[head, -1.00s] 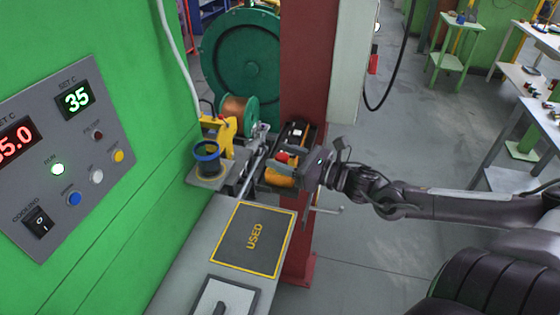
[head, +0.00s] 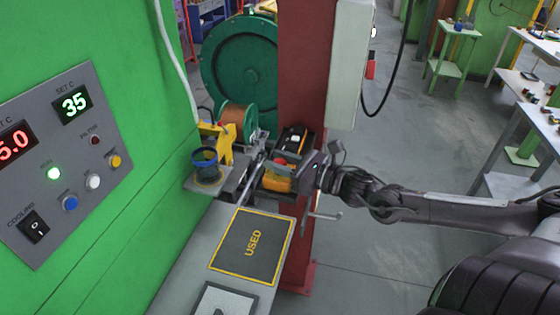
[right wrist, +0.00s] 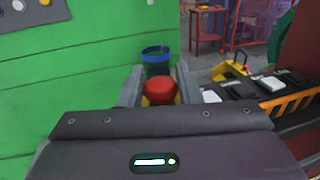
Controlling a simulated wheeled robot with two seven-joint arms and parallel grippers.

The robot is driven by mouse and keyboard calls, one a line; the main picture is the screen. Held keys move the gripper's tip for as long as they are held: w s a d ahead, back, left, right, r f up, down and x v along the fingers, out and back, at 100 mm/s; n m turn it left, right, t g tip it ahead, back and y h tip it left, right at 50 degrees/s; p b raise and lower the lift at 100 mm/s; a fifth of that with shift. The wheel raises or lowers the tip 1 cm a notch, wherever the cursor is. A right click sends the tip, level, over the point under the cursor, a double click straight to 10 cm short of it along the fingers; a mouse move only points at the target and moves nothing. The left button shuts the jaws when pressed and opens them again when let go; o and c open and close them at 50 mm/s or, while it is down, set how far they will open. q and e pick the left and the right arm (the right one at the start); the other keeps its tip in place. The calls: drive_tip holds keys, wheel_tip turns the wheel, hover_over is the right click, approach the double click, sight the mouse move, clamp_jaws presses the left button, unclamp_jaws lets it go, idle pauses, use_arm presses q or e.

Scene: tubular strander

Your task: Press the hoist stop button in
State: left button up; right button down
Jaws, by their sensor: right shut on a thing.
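The red hoist stop button (head: 281,161) sits on a yellow-orange hoist pendant (head: 277,183) beside the red column. My right gripper (head: 290,174) reaches in from the right and is shut on the pendant. In the right wrist view the round red button (right wrist: 160,88) stands between the two grey fingers (right wrist: 160,92), with a little yellow body (right wrist: 160,101) showing below it. Most of the pendant is hidden by the gripper housing there. I cannot tell how far in the button is. My left gripper is not in view.
The red column (head: 304,75) stands just behind the gripper. A blue-rimmed cup (head: 205,160), a copper spool (head: 238,120) and a bench with a USED mat (head: 253,246) lie nearby. The green panel wall (head: 140,110) bounds the left. Open floor (head: 390,130) lies right of the column.

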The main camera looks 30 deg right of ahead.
drive_tip(key=shift+f+b, duration=0.3)
drive_tip(key=shift+f, duration=0.3)
drive_tip(key=c, duration=1)
unclamp_jaws()
drive_tip(key=shift+c, duration=0.2)
drive_tip(key=shift+s+d+r, duration=0.1)
drive_tip(key=shift+s, duration=0.05)
drive_tip(key=shift+p+v, duration=2.5)
drive_tip(key=shift+v, duration=1.25)
